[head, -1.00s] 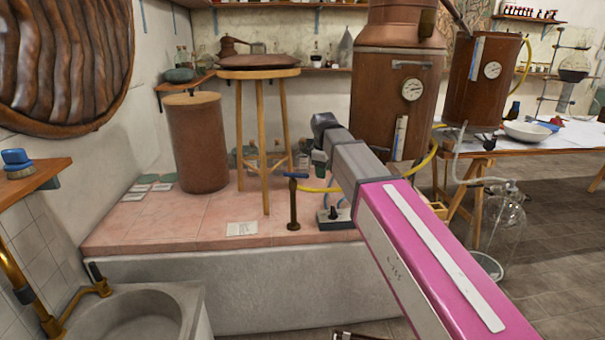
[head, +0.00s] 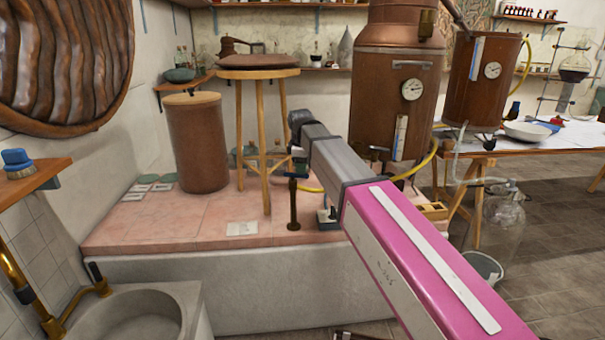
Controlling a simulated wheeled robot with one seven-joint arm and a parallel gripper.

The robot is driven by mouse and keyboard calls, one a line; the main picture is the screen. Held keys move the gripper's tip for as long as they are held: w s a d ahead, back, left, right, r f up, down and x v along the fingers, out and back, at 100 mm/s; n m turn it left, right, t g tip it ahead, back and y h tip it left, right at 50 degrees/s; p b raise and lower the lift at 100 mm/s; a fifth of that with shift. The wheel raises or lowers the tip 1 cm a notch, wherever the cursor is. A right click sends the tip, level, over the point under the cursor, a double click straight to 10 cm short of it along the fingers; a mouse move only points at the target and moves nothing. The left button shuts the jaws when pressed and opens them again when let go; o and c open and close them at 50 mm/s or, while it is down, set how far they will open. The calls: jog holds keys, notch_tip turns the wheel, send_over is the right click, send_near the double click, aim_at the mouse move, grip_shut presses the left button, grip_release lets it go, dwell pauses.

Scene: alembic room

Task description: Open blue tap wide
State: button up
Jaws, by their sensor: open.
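The blue tap (head: 294,208) is a dark brass upright pipe on the pink tiled platform, left of the copper still. Its blue handle at the top is now mostly hidden by the end of my arm. My gripper (head: 297,163) is at the top of the tap, beside or in front of the handle. It is open, with nothing seen between its fingers. The fingers are small and dark here, and I cannot tell whether they touch the handle.
A wooden stool (head: 259,75) stands just behind the tap, with a copper drum (head: 198,145) to its left. The copper still (head: 396,90) stands behind my arm. A yellow hose (head: 312,189) runs by the tap. A stone sink (head: 145,320) is at the front left.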

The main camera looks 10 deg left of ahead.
jog(key=shift+w+f, duration=0.2)
jog(key=shift+f, duration=0.7)
jog(key=shift+w+f, duration=0.15)
jog(key=shift+f, duration=0.7)
grip_shut()
